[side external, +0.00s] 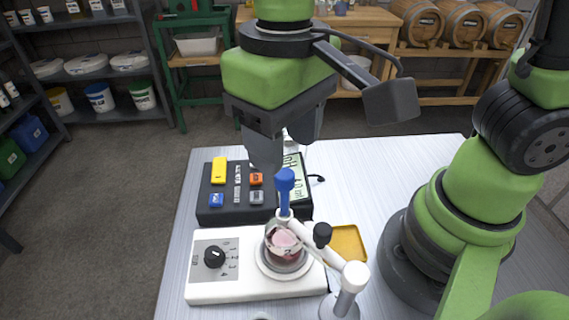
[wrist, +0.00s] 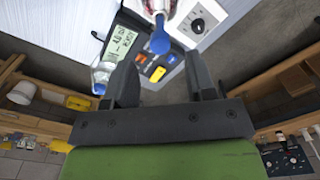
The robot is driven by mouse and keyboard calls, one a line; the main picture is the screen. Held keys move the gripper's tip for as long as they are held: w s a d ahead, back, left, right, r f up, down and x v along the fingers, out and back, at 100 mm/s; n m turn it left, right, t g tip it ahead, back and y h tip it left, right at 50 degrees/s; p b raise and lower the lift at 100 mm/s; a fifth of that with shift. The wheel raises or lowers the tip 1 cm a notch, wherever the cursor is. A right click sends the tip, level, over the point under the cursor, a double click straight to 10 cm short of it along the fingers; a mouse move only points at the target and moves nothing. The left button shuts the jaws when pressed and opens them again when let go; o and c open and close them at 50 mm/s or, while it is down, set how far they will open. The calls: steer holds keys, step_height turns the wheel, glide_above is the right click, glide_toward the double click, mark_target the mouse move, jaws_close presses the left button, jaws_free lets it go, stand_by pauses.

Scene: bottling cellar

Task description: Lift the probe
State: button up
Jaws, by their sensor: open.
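The probe (side external: 285,180) has a blue head and stands upright in a white holder arm (side external: 320,244), above a glass beaker (side external: 284,250) of pinkish-red liquid. Its lower part is hard to make out through the glass. The beaker sits on the round plate of a white stirrer (side external: 215,283) with a black dial. My gripper (side external: 284,154) is open and empty, above and behind the blue head in the side view. In the wrist view the probe's blue head (wrist: 160,42) shows beyond and between the fingertips of my gripper (wrist: 160,72), apart from both.
A black pH meter (side external: 225,213) with coloured buttons and a lit display lies behind the stirrer. A yellow tray (side external: 348,242) and the holder's post (side external: 346,290) stand right of the beaker. A clear bottle (wrist: 104,72) stands beside the meter. The metal table (side external: 390,160) is bare at back right.

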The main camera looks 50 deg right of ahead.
mark_target(285, 202)
steer(key=shift+f, duration=2.2)
